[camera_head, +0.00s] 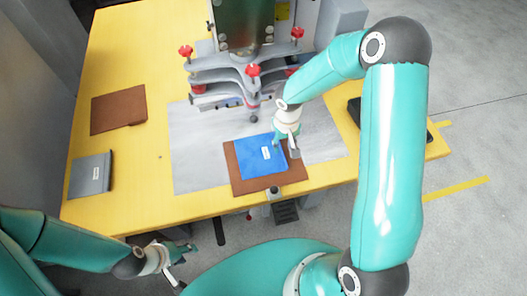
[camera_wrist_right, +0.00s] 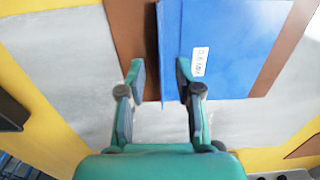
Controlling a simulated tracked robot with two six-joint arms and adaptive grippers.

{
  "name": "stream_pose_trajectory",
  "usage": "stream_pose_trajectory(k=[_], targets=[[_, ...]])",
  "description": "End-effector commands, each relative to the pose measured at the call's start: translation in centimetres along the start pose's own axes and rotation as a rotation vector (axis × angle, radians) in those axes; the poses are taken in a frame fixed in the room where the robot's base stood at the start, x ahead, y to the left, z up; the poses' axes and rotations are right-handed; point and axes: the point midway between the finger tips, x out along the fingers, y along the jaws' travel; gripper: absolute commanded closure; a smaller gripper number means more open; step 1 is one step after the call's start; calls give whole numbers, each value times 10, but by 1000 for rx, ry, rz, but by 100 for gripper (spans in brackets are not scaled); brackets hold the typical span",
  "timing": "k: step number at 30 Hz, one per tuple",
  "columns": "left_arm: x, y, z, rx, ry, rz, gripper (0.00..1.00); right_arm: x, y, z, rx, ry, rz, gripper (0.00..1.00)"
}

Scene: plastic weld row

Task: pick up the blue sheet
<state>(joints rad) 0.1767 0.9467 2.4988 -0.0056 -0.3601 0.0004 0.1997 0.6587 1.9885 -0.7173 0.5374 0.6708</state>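The blue sheet (camera_head: 252,158), with a small white label, lies on a brown sheet (camera_head: 283,186) on the grey plate in front of the press. My right gripper (camera_head: 287,146) is at the blue sheet's right edge in the head view. In the right wrist view the right gripper (camera_wrist_right: 160,74) is open, with one finger on each side of the edge of the blue sheet (camera_wrist_right: 235,40). A gap shows between the left finger and that edge. The right finger overlaps the blue face; contact cannot be told. My left gripper (camera_head: 183,263) is open and empty, off the table's front edge.
The press with red knobs (camera_head: 253,70) stands just behind the sheets. On the yellow table (camera_head: 142,62) lie another brown sheet (camera_head: 118,109) and a grey sheet (camera_head: 91,175) at the left. A black tray (camera_head: 354,110) lies right, partly behind my right arm.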

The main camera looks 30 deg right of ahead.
Motion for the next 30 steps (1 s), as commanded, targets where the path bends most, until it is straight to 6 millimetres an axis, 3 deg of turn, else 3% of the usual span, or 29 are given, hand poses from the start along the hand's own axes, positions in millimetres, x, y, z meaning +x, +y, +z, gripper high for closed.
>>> stream_pose_trajectory(k=[6, 14, 21, 30], targets=[[-5, 2, 0, 0, 0, 0, 60, 27, 0, 2, -2, -2, 0, 66], [-5, 2, 0, 0, 0, 0, 60, 31, -1, 2, -2, 0, -1, 66], [-5, 2, 0, 0, 0, 0, 60, 31, -1, 2, -2, 0, -1, 100], [-5, 2, 0, 0, 0, 0, 60, 31, -1, 2, -2, 0, -1, 100]])
